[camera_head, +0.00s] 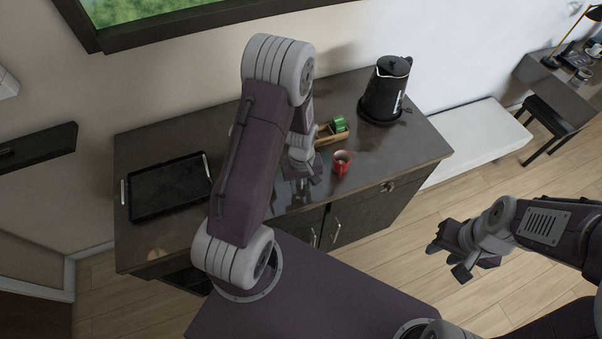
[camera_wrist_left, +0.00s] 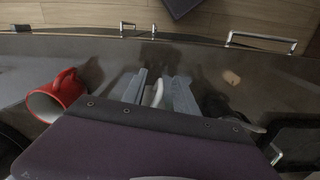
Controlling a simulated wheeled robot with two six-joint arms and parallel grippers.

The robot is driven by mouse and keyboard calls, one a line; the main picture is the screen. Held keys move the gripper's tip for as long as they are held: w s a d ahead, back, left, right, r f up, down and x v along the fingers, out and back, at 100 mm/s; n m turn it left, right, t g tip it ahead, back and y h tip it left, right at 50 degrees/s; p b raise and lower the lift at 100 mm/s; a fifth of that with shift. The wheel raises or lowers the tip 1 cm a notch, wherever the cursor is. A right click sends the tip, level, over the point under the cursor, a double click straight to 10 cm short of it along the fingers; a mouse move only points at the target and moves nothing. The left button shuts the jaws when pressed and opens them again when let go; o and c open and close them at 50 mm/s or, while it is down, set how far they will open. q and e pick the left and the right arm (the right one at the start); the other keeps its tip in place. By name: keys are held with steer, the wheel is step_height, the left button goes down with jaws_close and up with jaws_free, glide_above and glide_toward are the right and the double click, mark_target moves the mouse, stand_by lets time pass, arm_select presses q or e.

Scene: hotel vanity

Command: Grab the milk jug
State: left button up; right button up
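A slim, curved white piece (camera_wrist_left: 157,92), possibly the milk jug's handle, shows between the fingers of my left gripper (camera_wrist_left: 160,88) in the left wrist view. The rest of that object is hidden behind the gripper body, so I cannot confirm it is the jug. The fingers stand apart, with a gap around the white piece. In the head view my left gripper (camera_head: 299,181) is low over the dark counter, left of the red mug (camera_head: 342,162); the arm hides what lies behind it. My right gripper (camera_head: 450,262) is open and empty, over the floor to the right.
The red mug also shows in the left wrist view (camera_wrist_left: 66,88). A wooden holder (camera_head: 327,136) with green items and a black kettle (camera_head: 385,92) stand behind it. A black tray (camera_head: 170,187) lies at the counter's left. Between tray and arm the counter looks clear.

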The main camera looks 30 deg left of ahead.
arm_select(q)
steer(key=shift+d+r, duration=0.1)
jaws_close()
stand_by(1.2)
